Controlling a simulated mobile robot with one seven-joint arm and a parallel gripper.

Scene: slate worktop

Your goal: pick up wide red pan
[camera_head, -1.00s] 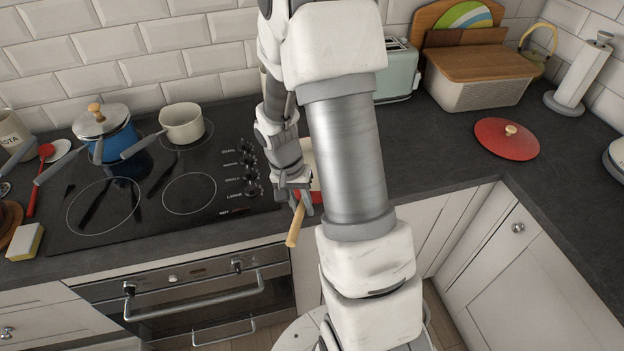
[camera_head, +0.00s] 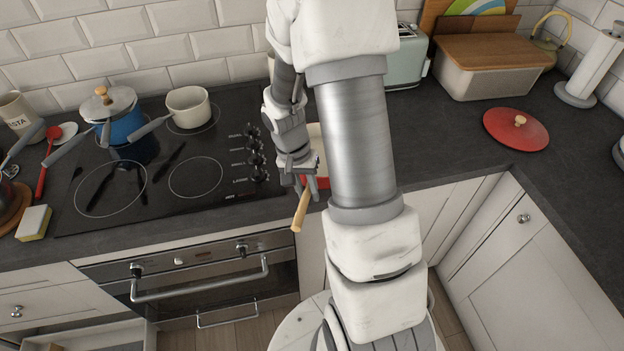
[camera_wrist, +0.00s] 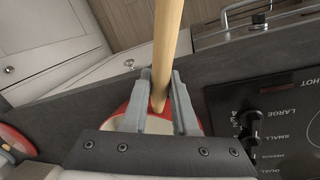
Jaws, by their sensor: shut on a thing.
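The wide red pan has a pale inside and a wooden handle (camera_head: 300,212). In the head view it sits at the worktop's front edge, right of the hob, mostly hidden behind my arm. Its handle sticks out past the edge. My gripper (camera_head: 306,188) is at the handle's root. In the wrist view, the two fingers of my gripper (camera_wrist: 160,82) are shut on the handle (camera_wrist: 168,45) from both sides. Parts of the red rim (camera_wrist: 124,112) show beside the fingers. I cannot tell whether the pan is clear of the worktop.
The black hob (camera_head: 150,185) lies left, with a blue pot (camera_head: 126,125) and a cream saucepan (camera_head: 188,108) on it. A red lid (camera_head: 516,130) lies on the right worktop. A bread bin (camera_head: 487,75) and toaster (camera_head: 405,62) stand behind. The worktop around the lid is mostly clear.

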